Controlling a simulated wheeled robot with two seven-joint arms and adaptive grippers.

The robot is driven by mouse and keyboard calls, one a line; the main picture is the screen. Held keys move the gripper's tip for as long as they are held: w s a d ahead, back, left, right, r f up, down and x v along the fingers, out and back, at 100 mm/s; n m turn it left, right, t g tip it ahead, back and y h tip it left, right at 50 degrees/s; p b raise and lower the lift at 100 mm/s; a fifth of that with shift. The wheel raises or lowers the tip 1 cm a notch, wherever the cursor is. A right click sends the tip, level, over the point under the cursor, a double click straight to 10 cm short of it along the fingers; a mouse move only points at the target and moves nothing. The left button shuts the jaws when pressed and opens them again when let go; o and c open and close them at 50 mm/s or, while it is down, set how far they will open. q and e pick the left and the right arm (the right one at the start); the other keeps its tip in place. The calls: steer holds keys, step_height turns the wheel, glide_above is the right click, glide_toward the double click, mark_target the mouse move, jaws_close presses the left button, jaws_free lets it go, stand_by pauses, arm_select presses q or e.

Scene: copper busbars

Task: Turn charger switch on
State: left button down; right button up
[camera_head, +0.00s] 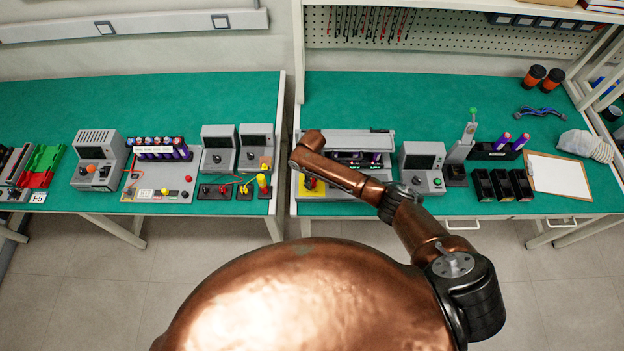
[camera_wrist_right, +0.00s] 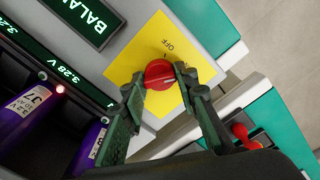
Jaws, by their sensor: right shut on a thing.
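The charger (camera_head: 345,138) is a light grey unit on the green bench, partly covered by my right arm in the head view. Its switch is a red round knob (camera_wrist_right: 158,73) on a yellow plate (camera_wrist_right: 190,42) with the word OFF printed beside it. The yellow plate also shows in the head view (camera_head: 311,188). My right gripper (camera_wrist_right: 159,80) is shut on the red knob, with one finger on each side. A short pale mark shows on the knob. A dark display reading BALAN, cut off by the frame edge, is next to the plate. My left gripper is not in view.
Purple cells (camera_wrist_right: 88,147) sit in the charger beside a lit red lamp and 3.28 V readouts. A grey meter box (camera_head: 422,165) stands right of the charger. Other instruments and a battery pack (camera_head: 160,150) are on the left bench, across a narrow gap.

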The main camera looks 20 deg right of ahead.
stand_by(0.4)
steer(key=o, duration=1.2)
steer(key=shift+c, duration=0.2)
steer(key=shift+r, duration=0.1)
step_height(320, 180, up, 12)
